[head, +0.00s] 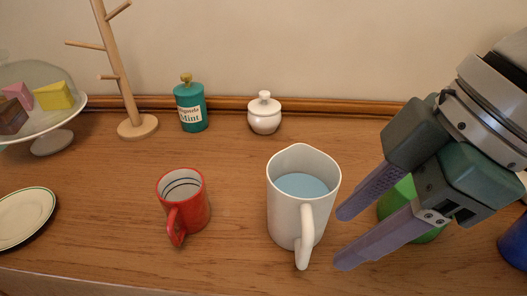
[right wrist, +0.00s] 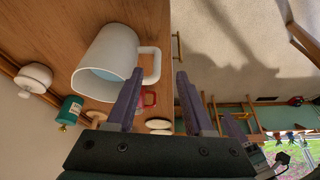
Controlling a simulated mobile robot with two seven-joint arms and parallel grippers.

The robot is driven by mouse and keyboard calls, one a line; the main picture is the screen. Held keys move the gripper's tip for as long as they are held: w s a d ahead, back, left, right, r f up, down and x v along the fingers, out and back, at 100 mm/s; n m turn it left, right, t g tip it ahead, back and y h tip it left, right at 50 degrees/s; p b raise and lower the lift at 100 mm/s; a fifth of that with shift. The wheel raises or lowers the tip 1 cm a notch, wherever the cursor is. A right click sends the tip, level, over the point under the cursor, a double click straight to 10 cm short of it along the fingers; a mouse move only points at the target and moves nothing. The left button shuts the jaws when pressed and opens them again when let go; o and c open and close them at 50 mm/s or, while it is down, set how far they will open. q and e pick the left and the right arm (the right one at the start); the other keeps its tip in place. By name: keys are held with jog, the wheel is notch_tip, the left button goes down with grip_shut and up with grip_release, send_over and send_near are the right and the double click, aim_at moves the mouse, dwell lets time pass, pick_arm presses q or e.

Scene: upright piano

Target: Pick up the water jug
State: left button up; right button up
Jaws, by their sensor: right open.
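The white water jug (head: 285,215) stands upright on the wooden top, with pale blue water inside and its handle (head: 305,235) facing the front. In the right wrist view the jug (right wrist: 108,60) lies ahead, with its handle (right wrist: 154,66) between the finger lines. My right gripper (head: 343,238) is open and empty. Its two purple fingertips are just to the right of the jug's handle; I cannot tell whether they touch it. My left gripper is in neither view.
A red mug (head: 190,210) stands left of the jug. A white sugar pot (head: 264,118) and a teal mint tin (head: 190,108) stand behind. A green object (head: 400,192) is partly hidden behind my right gripper. A blue object (head: 515,243) is at the right edge.

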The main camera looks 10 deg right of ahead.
aim_at(303, 256)
jog(key=x, duration=0.6)
jog(key=b+x, duration=0.1)
jog(key=x, duration=0.2)
jog(key=shift+w+a+f, duration=0.2)
jog(key=shift+w, duration=0.15)
jog(key=shift+c, duration=0.4)
grip_shut()
jog(key=shift+r, duration=0.1)
dwell(0.4)
